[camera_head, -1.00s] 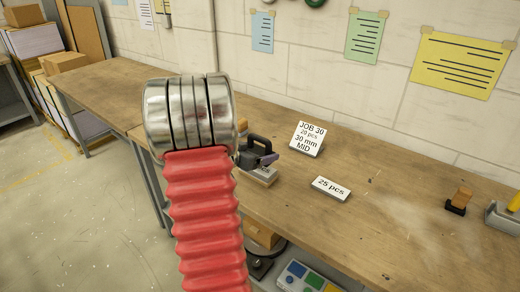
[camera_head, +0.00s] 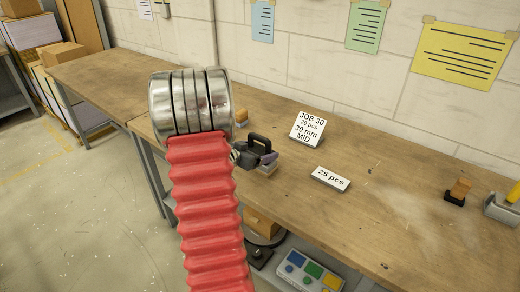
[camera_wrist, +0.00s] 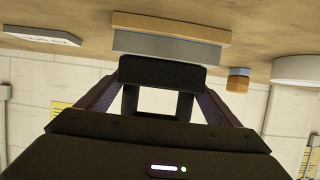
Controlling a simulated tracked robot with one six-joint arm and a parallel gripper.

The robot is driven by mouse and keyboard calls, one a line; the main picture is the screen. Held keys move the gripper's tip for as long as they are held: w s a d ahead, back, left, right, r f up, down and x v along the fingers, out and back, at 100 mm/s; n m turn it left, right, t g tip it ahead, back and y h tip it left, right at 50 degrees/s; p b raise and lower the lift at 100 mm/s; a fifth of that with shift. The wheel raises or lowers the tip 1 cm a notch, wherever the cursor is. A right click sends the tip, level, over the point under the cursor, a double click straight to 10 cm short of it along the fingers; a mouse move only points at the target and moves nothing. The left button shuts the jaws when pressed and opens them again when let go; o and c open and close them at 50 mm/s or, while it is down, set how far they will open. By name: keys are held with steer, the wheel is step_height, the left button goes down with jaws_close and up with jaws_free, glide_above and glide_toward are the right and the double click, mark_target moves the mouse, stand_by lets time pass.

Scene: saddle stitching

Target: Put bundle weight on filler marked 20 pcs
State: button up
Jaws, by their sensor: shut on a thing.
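A black bundle weight (camera_head: 259,141) with an arched handle shows beside my arm in the head view. In the upside-down wrist view, its black body and handle (camera_wrist: 160,75) are between my purple fingers. My gripper (camera_head: 268,158) is shut on it, partly hidden by my red arm. A flat grey slab (camera_wrist: 180,45) over a tan board (camera_wrist: 170,20) lies just beyond the weight, on the bench side. I cannot tell whether the weight touches the slab. No filler label is readable.
A small sign (camera_head: 330,179) reads 25 pcs on the wooden bench (camera_head: 400,200). A brown-topped block (camera_head: 459,190) stands at the right. A box with colored buttons (camera_head: 310,272) is below the front edge. The bench between sign and block is mostly clear.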

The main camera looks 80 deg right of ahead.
steer(key=o, duration=2)
steer(key=shift+r, duration=0.1)
steer(key=shift+w+a+r, duration=0.1)
steer(key=shift+w+a, duration=0.1)
steer(key=shift+a, duration=0.05)
steer(key=v, duration=1.1)
steer(key=shift+a+r, duration=0.15)
steer(key=shift+w, duration=0.1)
